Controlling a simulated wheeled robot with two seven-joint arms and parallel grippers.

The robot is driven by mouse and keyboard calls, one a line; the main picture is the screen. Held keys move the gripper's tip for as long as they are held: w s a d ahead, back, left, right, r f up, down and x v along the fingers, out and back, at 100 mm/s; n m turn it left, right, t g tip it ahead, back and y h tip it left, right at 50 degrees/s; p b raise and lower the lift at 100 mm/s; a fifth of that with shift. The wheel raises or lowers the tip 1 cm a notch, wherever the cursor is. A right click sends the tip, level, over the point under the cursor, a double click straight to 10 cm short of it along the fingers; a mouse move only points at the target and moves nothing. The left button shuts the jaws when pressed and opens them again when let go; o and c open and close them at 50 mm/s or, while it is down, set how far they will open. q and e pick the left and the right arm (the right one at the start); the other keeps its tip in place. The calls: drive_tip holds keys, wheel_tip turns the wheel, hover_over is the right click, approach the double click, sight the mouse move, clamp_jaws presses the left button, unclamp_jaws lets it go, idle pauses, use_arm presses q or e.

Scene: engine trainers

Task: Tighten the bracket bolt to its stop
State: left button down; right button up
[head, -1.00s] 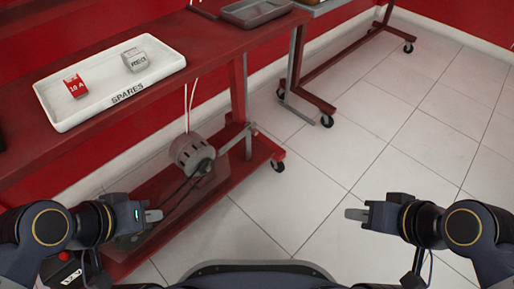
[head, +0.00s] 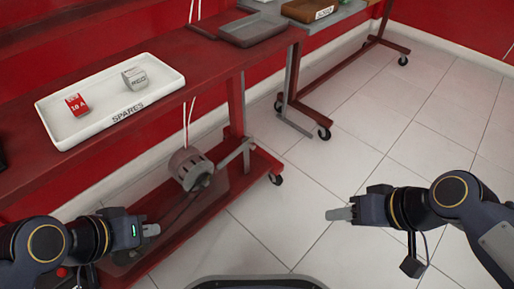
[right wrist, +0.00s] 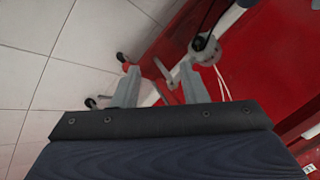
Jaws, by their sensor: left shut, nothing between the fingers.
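A grey, motor-like unit (head: 190,168) hangs at the side of the red bench, with a light metal bracket arm (head: 235,153) reaching right from it. The unit also shows, upside down, in the right wrist view (right wrist: 205,46). I cannot make out the bracket bolt. My left gripper (head: 152,230) is shut and empty, in front of and below the unit, apart from it. My right gripper (head: 340,214) is over bare floor, well right of the unit. In the right wrist view its two fingers (right wrist: 158,88) stand apart with nothing between them.
The red bench (head: 215,62) carries a white SPARES tray (head: 112,120) with a red box (head: 76,104) and a grey box (head: 134,78). A grey tray (head: 252,30) and a brown bin (head: 310,10) lie further back. Castors stand on the floor; the right floor is clear.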

sight(252, 146)
drive_tip(key=w+a+f+n+y+p, duration=0.15)
drive_tip(key=w+a+y, duration=0.35)
drive_tip(key=w, duration=0.5)
drive_tip(key=w+a+f+n+y+p, duration=0.1)
drive_tip(key=w+a+n+y+p, duration=0.3)
drive_tip(key=w, duration=0.6)
drive_tip(key=w+a+f+m+t+h+p, duration=0.1)
drive_tip(key=w+f+m+t, duration=0.15)
drive_tip(key=f, duration=0.35)
drive_tip(key=w+f+m+t, duration=0.1)
drive_tip(key=w+f+t, duration=0.25)
drive_tip(key=f, duration=0.25)
drive_tip(key=w+a+f+m+t+h+p, duration=0.1)
drive_tip(key=w+f+m+t, duration=0.1)
drive_tip(key=w+f+t, duration=0.3)
drive_tip(key=w+a+f+g+b, duration=0.2)
drive_tip(key=w+a+b, duration=0.1)
drive_tip(key=w+a, duration=0.1)
drive_tip(key=shift+a, duration=0.9)
clamp_jaws()
